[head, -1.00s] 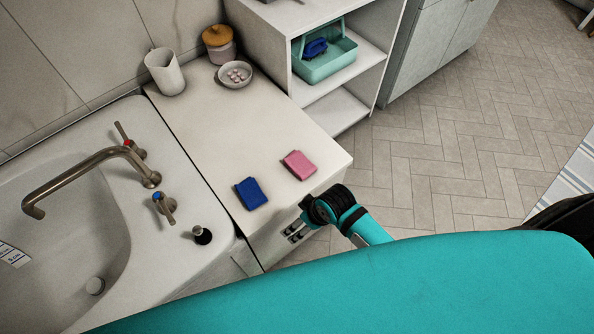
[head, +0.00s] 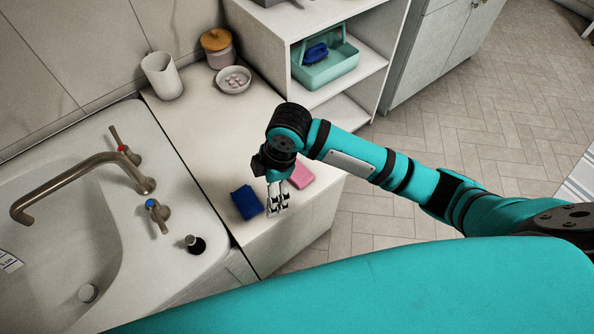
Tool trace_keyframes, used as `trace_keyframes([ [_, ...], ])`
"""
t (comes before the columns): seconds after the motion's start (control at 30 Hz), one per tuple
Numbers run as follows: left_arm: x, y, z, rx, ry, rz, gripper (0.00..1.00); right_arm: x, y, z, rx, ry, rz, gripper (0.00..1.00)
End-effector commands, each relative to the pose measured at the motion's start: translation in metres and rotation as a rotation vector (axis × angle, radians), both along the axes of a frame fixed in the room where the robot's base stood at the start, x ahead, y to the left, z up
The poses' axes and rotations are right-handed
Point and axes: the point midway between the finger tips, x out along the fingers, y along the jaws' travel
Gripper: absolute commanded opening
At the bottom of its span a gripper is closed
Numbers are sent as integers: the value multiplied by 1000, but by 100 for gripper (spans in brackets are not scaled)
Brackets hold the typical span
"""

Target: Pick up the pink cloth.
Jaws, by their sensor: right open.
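The pink cloth (head: 301,176) is a small folded block lying on the white counter, near its front right corner. Part of it is hidden behind my right gripper and wrist. My right gripper (head: 278,211) is open and empty, pointing down between the blue cloth and the pink cloth, nearer the camera than both. I cannot tell its exact height over the counter. The blue cloth (head: 246,202) lies to the left of the gripper. My left gripper is out of view.
A sink (head: 60,240) with a tap (head: 85,172) is at the left. A white cup (head: 162,76), a lidded jar (head: 218,48) and a small bowl (head: 234,80) stand at the counter's back. A shelf at the back holds a teal basket (head: 325,66).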

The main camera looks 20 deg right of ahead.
Motion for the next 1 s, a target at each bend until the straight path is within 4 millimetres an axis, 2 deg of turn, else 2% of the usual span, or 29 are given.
trace_keyframes([
  [0.03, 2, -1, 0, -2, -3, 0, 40, 18, -13, 5, -54, -10, 61, 100],
  [0.2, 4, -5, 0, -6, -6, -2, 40, 61, -58, 21, -196, 12, 224, 100],
  [0.33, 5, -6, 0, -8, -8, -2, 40, 80, -83, 33, -250, 30, 276, 100],
  [0.47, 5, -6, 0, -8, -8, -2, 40, 86, -93, 33, -267, 40, 291, 100],
  [0.57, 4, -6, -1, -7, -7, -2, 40, 86, -94, 18, -269, 44, 294, 100],
  [0.8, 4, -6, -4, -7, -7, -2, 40, 86, -93, -35, -267, 43, 292, 100],
  [1.0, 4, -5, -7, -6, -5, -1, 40, 86, -93, -71, -267, 41, 292, 100],
])
